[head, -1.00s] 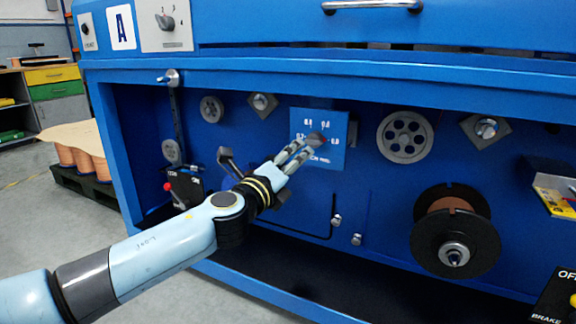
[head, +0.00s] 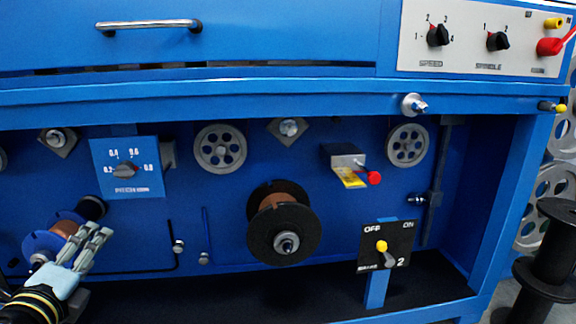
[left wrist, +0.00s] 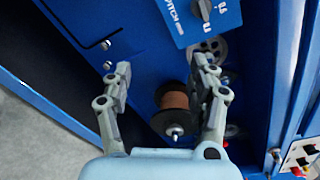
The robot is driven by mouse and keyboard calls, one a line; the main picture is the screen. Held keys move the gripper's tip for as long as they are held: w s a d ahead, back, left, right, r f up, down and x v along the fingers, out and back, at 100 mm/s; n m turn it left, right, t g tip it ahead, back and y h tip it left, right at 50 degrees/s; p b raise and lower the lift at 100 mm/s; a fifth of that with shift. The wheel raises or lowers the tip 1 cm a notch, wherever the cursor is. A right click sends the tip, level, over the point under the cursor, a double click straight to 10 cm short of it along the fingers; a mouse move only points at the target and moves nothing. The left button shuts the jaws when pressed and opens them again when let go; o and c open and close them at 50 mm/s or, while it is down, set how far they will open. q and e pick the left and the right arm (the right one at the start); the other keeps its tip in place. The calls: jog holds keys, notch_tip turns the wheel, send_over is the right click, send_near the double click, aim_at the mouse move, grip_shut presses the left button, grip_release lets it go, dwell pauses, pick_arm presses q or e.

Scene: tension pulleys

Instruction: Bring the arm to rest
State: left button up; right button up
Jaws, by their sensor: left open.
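My left gripper (head: 94,236) is at the lower left of the head view, in front of a blue-flanged copper spool (head: 62,236). In the left wrist view my left gripper (left wrist: 161,70) has its two fingers spread, with nothing between the tips. It is below and to the left of the blue dial plate (head: 125,188), apart from its dark knob (head: 125,170). The plate also shows at the top of the wrist view (left wrist: 172,20). Most of my left arm is outside the head view. My right gripper is not in view.
A black-flanged copper spool (head: 258,235) sticks out from the blue machine, and also shows beyond my fingers (left wrist: 174,98). Right of it are a brake switch box (head: 402,236) and a red-knobbed lever (head: 352,165). Grey pulleys (head: 220,150) line the panel. Grey floor is clear at the wrist view's left.

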pick_arm(q)
jog(key=s+d+f+n+g+h+p, duration=0.25)
jog(key=s+d+f+n+g, duration=0.25)
jog(key=s+f+n+g, duration=0.8)
jog(key=s+d+f+n+g+h+p, duration=0.15)
jog(key=s+d+f+n+p, duration=0.25)
jog(key=s+f+n, duration=1)
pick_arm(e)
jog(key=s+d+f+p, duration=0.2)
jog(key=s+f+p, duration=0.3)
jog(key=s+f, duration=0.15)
pick_arm(q)
jog(key=s+a+m+g+y+p, duration=0.1)
jog(key=s+m+p, duration=0.5)
jog(key=s, duration=1.7)
jog(key=shift+a+r+g+p, duration=0.15)
jog(key=shift+a+g+p, duration=0.3)
jog(key=shift+p, duration=0.8)
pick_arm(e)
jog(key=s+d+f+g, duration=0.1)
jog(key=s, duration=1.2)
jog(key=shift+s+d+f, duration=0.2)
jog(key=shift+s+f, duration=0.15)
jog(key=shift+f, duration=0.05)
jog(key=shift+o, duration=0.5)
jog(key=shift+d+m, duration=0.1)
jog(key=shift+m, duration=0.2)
